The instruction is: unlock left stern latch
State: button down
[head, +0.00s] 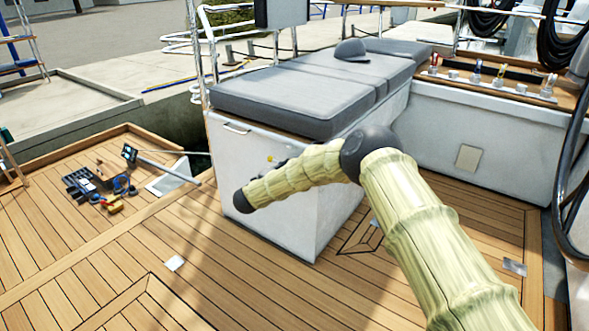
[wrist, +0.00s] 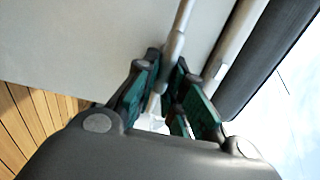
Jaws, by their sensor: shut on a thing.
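In the wrist view, my gripper (wrist: 166,66) is shut on a pale metal rod (wrist: 178,38) that runs up from between the dark green finger pads. The rod stands close against a light grey panel (wrist: 90,40). Whether this rod is the left stern latch cannot be told for sure, since its lower end is hidden between the fingers. In the head view, a slim metal handle (head: 237,128) shows on the near end of the white locker (head: 225,160). My arm crosses in front of the locker, and my gripper is not clearly visible there.
Grey cushions (head: 285,100) with a cap (head: 351,50) lie on the locker. Loose tools (head: 85,184) and a slanted pole (head: 170,168) are on the deck at left. Winch-like fittings (head: 478,72) line the right ledge. The teak deck (head: 120,250) in front is mostly clear.

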jog(key=shift+f, duration=0.1)
jog(key=c, duration=1.5)
grip_release()
jog(key=v, duration=1.2)
